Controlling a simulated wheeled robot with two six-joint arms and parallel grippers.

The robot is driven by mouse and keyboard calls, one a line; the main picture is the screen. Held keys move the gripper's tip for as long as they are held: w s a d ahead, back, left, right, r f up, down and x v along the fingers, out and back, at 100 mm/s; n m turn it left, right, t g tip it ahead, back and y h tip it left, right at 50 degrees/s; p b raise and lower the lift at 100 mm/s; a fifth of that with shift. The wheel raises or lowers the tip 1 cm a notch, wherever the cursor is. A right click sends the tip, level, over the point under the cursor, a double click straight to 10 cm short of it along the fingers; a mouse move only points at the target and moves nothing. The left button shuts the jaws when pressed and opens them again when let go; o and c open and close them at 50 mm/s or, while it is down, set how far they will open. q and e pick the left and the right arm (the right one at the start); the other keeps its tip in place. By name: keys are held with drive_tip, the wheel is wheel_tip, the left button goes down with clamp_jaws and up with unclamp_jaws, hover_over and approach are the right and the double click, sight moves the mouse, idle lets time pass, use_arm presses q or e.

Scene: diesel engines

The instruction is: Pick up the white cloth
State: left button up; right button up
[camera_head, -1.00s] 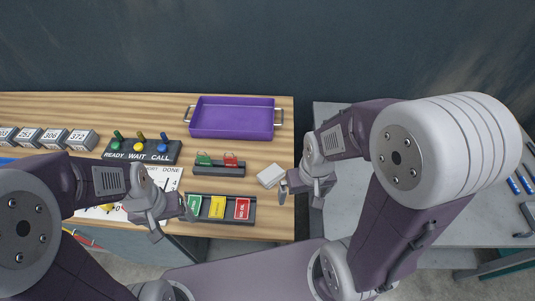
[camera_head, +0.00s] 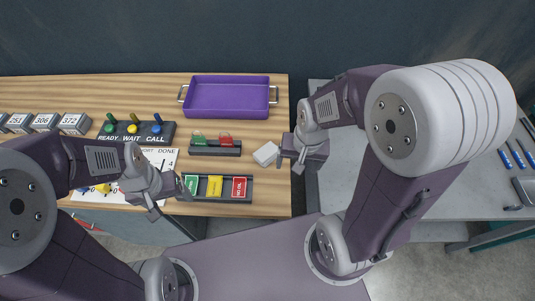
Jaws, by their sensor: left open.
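The white cloth (camera_head: 265,154) is a small, pale, folded block lying flat on the wooden table, right of the small rack with green and red tags. My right gripper (camera_head: 298,168) is just right of the cloth at the table's right edge, pointing down; its fingers are mostly hidden by its own body, so its opening is unclear. My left gripper (camera_head: 170,203) is open and empty over the table's front edge, left of the tray of coloured cards and well away from the cloth.
A purple tray (camera_head: 228,98) with side handles stands behind. A card tray (camera_head: 215,199) and a tag rack (camera_head: 214,149) lie left of the cloth. A READY/WAIT/CALL panel (camera_head: 137,139) and numbered blocks (camera_head: 73,123) are further left. A grey table (camera_head: 345,175) adjoins at right.

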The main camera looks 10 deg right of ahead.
drive_tip(key=w+r+m, duration=0.2)
drive_tip(key=w+m, duration=0.3)
drive_tip(key=w, duration=0.3)
drive_tip(key=m+g+p, duration=0.1)
drive_tip(key=m+p, duration=0.2)
drive_tip(key=p, duration=0.1)
hover_over(267, 151)
wheel_tip(267, 151, down, 10)
drive_tip(key=shift+d+r, duration=0.15)
drive_tip(key=shift+r, duration=0.05)
drive_tip(key=shift+s, duration=0.1)
drive_tip(key=shift+s+f, duration=0.15)
drive_tip(key=shift+f, duration=0.2)
wheel_tip(267, 151, down, 2)
drive_tip(key=shift+f+p, duration=0.25)
drive_tip(key=shift+p, duration=0.2)
drive_tip(key=shift+w+f, duration=0.2)
drive_tip(key=shift+f, duration=0.2)
wheel_tip(267, 151, down, 5)
drive_tip(key=shift+s+r+p, duration=0.15)
drive_tip(key=shift+p, duration=0.85)
drive_tip(key=shift+f, duration=0.2)
drive_tip(key=c, duration=1.6)
drive_tip(key=shift+r, duration=0.1)
